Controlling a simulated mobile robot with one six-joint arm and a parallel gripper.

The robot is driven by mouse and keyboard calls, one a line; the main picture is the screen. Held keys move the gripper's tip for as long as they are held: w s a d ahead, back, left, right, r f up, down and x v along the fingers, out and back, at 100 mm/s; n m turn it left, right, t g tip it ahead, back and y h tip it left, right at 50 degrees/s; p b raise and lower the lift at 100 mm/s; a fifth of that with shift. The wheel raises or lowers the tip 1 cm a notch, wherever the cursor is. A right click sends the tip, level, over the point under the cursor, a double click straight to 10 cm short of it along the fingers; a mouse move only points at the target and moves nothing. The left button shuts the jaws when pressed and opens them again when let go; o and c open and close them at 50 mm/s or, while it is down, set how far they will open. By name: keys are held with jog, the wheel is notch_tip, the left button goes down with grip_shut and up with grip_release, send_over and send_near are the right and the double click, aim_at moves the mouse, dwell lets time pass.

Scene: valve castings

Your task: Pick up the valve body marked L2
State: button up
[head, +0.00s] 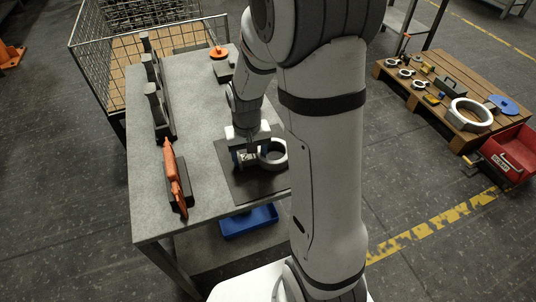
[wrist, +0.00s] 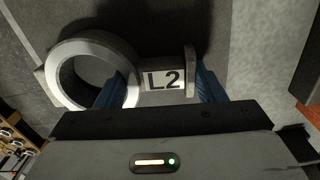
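The valve body is a grey casting with a round ring (wrist: 72,52), a short neck with a black-on-white L2 label (wrist: 164,80), and a flat flange (wrist: 190,70) at its right end. In the head view its ring (head: 280,154) lies on the dark mat (head: 247,188) on the table. My gripper (wrist: 162,88) is low over it with its blue fingers wide apart. The left finger shows at the ring's opening, and the right finger is just outside the flange. I cannot tell whether either finger touches it.
An orange part (head: 174,178) stands on the table's left side, with dark upright brackets (head: 153,92) behind it. A wire-mesh crate (head: 106,72) stands at the back left. A blue bin (head: 248,222) sits under the table. A pallet (head: 425,103) with parts and a red bin (head: 512,155) are at right.

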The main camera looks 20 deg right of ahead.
grip_shut()
jog(key=shift+r, duration=0.1)
dwell(0.4)
jog(key=shift+w, duration=0.1)
